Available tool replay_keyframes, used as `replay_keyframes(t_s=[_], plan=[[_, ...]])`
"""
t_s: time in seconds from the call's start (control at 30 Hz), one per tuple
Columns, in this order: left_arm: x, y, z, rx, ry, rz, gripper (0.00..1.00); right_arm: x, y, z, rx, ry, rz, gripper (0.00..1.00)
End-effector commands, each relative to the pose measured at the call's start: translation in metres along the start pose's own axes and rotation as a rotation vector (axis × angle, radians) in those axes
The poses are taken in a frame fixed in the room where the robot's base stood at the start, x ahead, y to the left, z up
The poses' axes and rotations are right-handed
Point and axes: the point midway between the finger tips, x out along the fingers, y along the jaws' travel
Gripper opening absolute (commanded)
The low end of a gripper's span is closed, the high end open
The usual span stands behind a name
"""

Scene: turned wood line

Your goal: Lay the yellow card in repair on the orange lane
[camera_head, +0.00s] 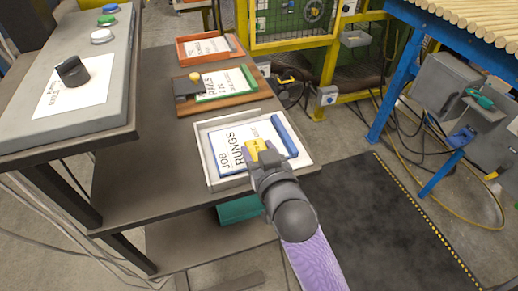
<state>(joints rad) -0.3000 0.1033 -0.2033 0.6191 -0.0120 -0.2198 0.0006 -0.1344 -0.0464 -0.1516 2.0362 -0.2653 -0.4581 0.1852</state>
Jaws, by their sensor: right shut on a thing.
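My right gripper (262,158) comes in from the lower right over the white tray (207,158). It is shut on a small yellow piece, which I take for the yellow card (256,147); the jaws hide part of it. The card is above the tray's sheet, which reads "JOB" and "RUNGS"; I cannot tell whether they touch. The orange tray (183,53), the only orange lane I can make out, lies at the far end of the shelf with a white sheet in it. I cannot read a repair mark. My left gripper is not in view.
A brown tray (240,97) with a green bar and a black block (187,88) with a yellow knob lies between the white and orange trays. A blue bar (284,134) lies along the white tray's right side. A grey panel with buttons (102,36) stands left.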

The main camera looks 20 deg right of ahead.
Motion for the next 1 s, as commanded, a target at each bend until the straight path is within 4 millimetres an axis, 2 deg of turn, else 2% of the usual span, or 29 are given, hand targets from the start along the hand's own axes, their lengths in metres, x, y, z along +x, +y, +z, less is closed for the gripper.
replay_keyframes(t_s=[0.07,0.1,0.27,0.53,0.67,1.0], plan=[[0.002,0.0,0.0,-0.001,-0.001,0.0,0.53,0.0,0.0,0.003,0.0,-0.001,0.0,0.03],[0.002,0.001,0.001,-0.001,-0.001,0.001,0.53,0.001,0.0,0.004,0.0,-0.001,0.0,0.6],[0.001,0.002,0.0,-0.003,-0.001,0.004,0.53,0.0,0.0,0.003,0.0,-0.001,0.0,0.93],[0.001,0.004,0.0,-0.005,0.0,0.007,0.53,0.0,0.0,0.002,0.0,-0.001,0.0,0.93],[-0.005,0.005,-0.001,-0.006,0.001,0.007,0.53,-0.004,0.0,-0.008,0.0,-0.001,0.0,0.93],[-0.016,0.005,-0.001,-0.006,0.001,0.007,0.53,-0.09,0.0,-0.006,0.002,-0.005,0.001,0.93]])
